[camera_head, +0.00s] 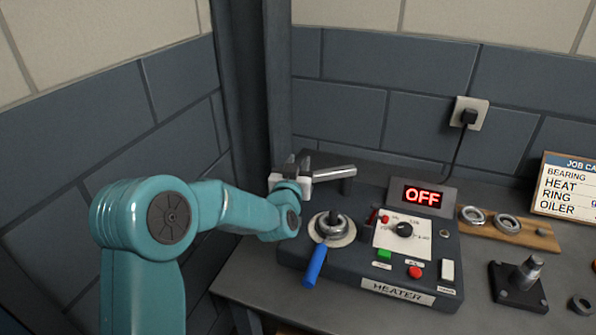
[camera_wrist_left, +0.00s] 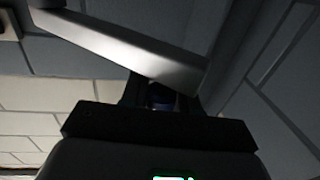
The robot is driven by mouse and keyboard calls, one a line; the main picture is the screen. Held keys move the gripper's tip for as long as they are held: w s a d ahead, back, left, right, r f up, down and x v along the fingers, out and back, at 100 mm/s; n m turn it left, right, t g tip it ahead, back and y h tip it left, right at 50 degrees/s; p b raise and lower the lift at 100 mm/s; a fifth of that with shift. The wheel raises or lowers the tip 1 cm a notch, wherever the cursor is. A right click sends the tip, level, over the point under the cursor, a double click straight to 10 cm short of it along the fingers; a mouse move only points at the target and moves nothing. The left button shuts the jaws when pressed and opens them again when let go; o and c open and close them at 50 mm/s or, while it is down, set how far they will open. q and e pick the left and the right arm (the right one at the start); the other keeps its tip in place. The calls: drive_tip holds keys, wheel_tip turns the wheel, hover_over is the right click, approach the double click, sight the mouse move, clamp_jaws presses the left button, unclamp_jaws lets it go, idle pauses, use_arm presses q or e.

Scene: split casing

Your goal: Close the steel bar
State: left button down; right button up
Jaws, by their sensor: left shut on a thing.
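The steel bar (camera_head: 335,173) is at the back left of the heater, level above its top, with its right end over a short upright post (camera_head: 348,186). My left gripper (camera_head: 293,172) is at the bar's left end and shut on it; the exact grip is partly hidden by the fingers. In the left wrist view the bar (camera_wrist_left: 125,48) runs slantwise, its end close to the dark gripper fingers (camera_wrist_left: 162,92). That view is dim, so the contact is hard to make out. My right gripper is not in view.
The heater (camera_head: 398,291) carries a metal ring (camera_head: 332,226) with a blue handle (camera_head: 315,266), a dial panel and an OFF display (camera_head: 422,196). A wooden board (camera_head: 540,240) with rings and a black base with a post (camera_head: 522,280) stand to the right. Walls close in at left and back.

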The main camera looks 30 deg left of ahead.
use_arm(q)
drive_tip(key=shift+s+d+r+n+g+y+b, duration=0.15)
drive_tip(key=shift+s+d+n+g+y, duration=0.25)
drive_tip(key=shift+y, duration=0.2)
drive_tip(key=shift+s+d+n+g+y+b, duration=0.2)
drive_tip(key=shift+s+d+n+y, duration=0.1)
drive_tip(key=shift+n+y, duration=0.25)
drive_tip(key=shift+y, duration=0.25)
drive_tip(key=c, duration=0.8)
unclamp_jaws()
drive_tip(key=shift+c, duration=0.2)
drive_tip(key=shift+s+d, duration=0.1)
drive_tip(key=b+v, duration=0.1)
drive_tip(key=v, duration=0.6)
drive_tip(key=shift+s, duration=0.25)
